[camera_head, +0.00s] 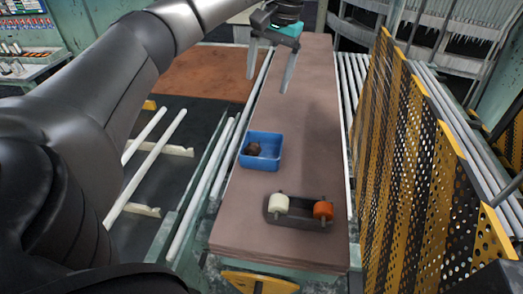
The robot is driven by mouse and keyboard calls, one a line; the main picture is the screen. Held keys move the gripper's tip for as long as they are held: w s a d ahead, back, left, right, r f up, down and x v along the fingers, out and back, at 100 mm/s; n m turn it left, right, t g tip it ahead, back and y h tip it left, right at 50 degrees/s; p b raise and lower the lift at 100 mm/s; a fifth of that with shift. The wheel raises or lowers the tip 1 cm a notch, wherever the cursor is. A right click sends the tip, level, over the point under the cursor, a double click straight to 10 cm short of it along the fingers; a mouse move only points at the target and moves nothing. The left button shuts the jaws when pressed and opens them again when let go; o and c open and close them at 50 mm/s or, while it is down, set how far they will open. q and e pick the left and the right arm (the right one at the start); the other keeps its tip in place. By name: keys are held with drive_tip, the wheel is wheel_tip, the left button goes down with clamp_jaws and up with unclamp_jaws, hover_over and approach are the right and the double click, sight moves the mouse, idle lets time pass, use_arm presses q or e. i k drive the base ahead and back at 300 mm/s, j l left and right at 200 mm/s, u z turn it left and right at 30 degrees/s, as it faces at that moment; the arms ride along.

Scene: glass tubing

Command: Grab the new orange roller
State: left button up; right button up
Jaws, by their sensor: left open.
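An orange roller (323,210) sits at the right end of a dark holder (300,216) near the front of the brown board. A cream roller (279,203) sits at the left end of the same holder, apart from the orange one. My left gripper (268,77) hangs over the far part of the board with its two fingers spread and nothing between them. It is well beyond the holder and the blue bin. My right gripper is not in the view.
A blue bin (278,147) with a dark brown round object (253,148) inside stands on the brown board (305,110), behind the holder. A yellow and black perforated guard (400,150) rises along the right. White glass tubes (150,160) lie at the left.

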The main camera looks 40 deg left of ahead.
sight(324, 211)
drive_tip(key=k, duration=1.5)
